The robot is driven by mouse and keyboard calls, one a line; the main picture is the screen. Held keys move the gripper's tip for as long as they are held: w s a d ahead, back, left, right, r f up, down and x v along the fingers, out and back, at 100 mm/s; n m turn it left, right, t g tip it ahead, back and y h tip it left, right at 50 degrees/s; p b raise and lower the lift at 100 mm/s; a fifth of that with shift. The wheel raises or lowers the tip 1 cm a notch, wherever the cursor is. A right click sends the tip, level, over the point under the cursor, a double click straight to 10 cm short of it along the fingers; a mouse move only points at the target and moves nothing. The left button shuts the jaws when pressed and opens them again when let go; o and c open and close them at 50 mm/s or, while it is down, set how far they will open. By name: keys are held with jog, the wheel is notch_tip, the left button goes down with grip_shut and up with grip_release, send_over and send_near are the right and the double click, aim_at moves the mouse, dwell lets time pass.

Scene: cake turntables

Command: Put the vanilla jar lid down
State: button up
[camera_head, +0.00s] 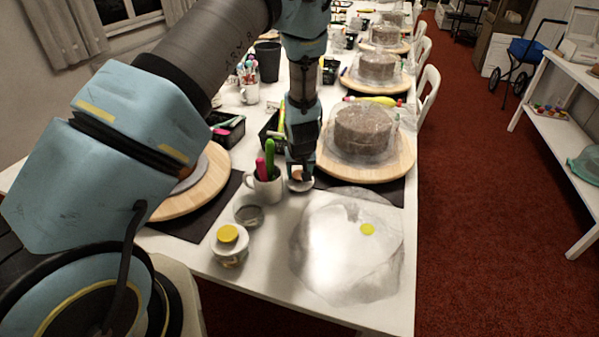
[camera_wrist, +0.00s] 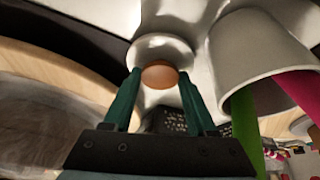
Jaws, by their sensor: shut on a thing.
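The vanilla jar lid (camera_head: 300,186) is a small white round piece with an orange-brown knob, which shows in the wrist view (camera_wrist: 160,75). My gripper (camera_head: 300,174) points down, and its green fingers (camera_wrist: 158,88) are shut on the knob. The lid is at or just above the white table, between the mug and the cake board; I cannot tell whether it touches. A small round grey-rimmed vessel (camera_head: 248,215) stands on the table to the left. I cannot tell whether it is the vanilla jar. The fingers hide part of the lid.
A white mug (camera_head: 264,188) with green and pink handles stands close left of the lid. A white jar with a yellow top (camera_head: 229,246) is nearer. A large clear cover (camera_head: 340,265) fills the front right. A cake on a wooden turntable (camera_head: 395,164) stands behind right.

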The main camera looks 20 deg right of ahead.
jog(key=shift+f, duration=0.35)
jog(key=o, duration=1.3)
jog(key=shift+s+r, duration=0.1)
jog(key=shift+r, duration=0.55)
jog(key=b+v, duration=0.1)
jog(key=v, duration=1)
jog(key=shift+s+a+r, duration=0.1)
jog(key=shift+r, duration=0.1)
